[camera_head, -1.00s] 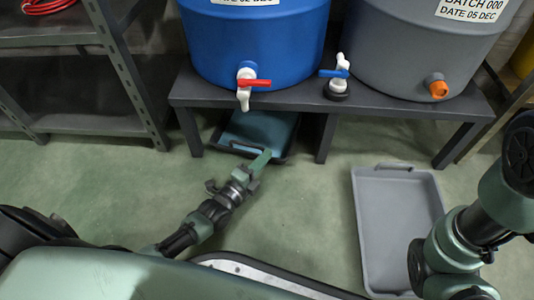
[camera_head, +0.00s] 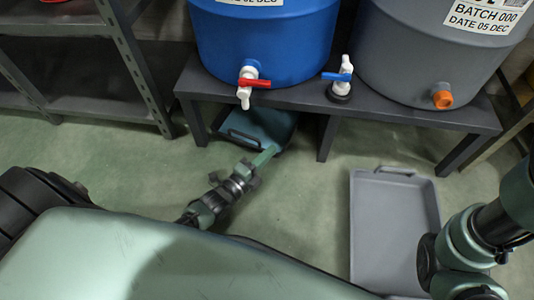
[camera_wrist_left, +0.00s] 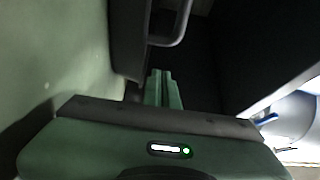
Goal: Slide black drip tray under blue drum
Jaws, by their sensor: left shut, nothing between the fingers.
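The black drip tray (camera_head: 285,135) lies on the floor under the front of the bench below the blue drum (camera_head: 265,45). Its front handle faces me. My left gripper (camera_head: 268,154) is shut and empty, with its fingertips at the tray's front edge, right of the handle. In the left wrist view the shut fingers (camera_wrist_left: 163,88) point toward the tray's dark rim (camera_wrist_left: 128,45) and handle (camera_wrist_left: 170,40). I cannot tell whether they touch it. My right arm comes in at the right, but its gripper is out of view.
The dark bench (camera_head: 300,97) has legs on both sides of the tray. A grey drum (camera_head: 430,60) stands on it at the right. A grey tray (camera_head: 395,230) lies on the floor in front. Metal shelving (camera_head: 95,95) stands left. The floor between is clear.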

